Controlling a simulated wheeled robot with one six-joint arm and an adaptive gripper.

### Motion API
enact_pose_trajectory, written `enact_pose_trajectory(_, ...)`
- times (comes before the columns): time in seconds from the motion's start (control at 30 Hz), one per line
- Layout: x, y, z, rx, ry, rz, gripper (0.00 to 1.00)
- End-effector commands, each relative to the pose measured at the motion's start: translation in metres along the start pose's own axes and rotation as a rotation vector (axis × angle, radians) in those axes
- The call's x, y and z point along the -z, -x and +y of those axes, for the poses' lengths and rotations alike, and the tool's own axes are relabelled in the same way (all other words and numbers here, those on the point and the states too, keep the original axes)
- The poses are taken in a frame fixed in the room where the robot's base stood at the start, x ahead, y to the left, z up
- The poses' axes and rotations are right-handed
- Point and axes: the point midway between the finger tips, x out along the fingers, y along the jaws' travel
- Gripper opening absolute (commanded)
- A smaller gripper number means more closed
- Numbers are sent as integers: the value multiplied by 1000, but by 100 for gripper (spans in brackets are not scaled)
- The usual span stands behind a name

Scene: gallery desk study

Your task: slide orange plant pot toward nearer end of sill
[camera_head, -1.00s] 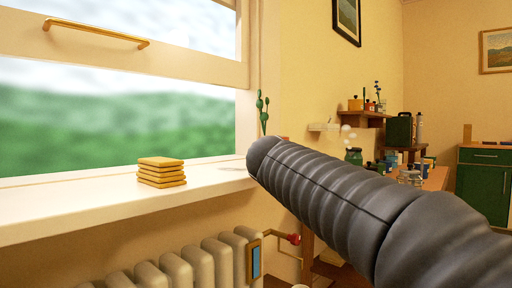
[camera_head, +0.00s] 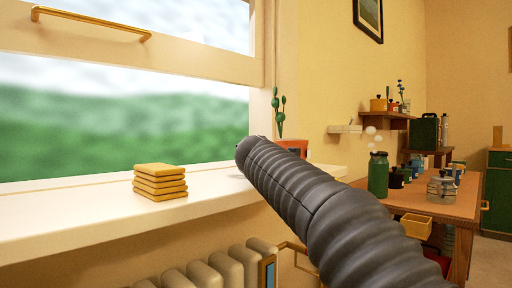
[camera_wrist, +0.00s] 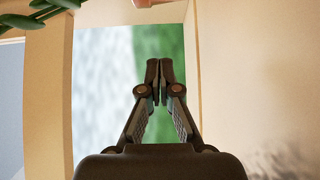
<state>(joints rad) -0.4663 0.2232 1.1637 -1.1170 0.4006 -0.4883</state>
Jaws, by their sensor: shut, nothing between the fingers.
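The orange plant pot (camera_head: 293,147) stands toward the right end of the white sill (camera_head: 90,222), with a green cactus-like plant (camera_head: 279,113) rising above it. My dark ridged arm hides its lower part. In the wrist view, green plant stems (camera_wrist: 38,12) show at the top left and a bit of orange (camera_wrist: 150,3) shows at the top edge. My gripper (camera_wrist: 159,68) is shut and empty, with the window opening behind it. It is not visible in the head view. I cannot tell whether it touches the pot.
A stack of yellow slabs (camera_head: 160,181) lies on the sill to the left. A radiator (camera_head: 229,266) is below the sill. On the right, a wooden desk (camera_head: 420,203) holds a green bottle (camera_head: 378,175) and jars. The sill between slabs and arm is clear.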

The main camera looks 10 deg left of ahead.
Motion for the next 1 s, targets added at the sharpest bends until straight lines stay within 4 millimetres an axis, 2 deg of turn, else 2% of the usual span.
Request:
enact_pose_trajectory(0.1, -1, -22, 2, 1, 0, -3, 0)
enact_pose_trajectory(0.43, 1, -62, 2, 1, -1, 1, 0)
enact_pose_trajectory(0.7, -28, -49, 0, 0, -1, 1, 0)
enact_pose_trajectory(1.0, -36, -46, 0, 0, -1, 3, 0)
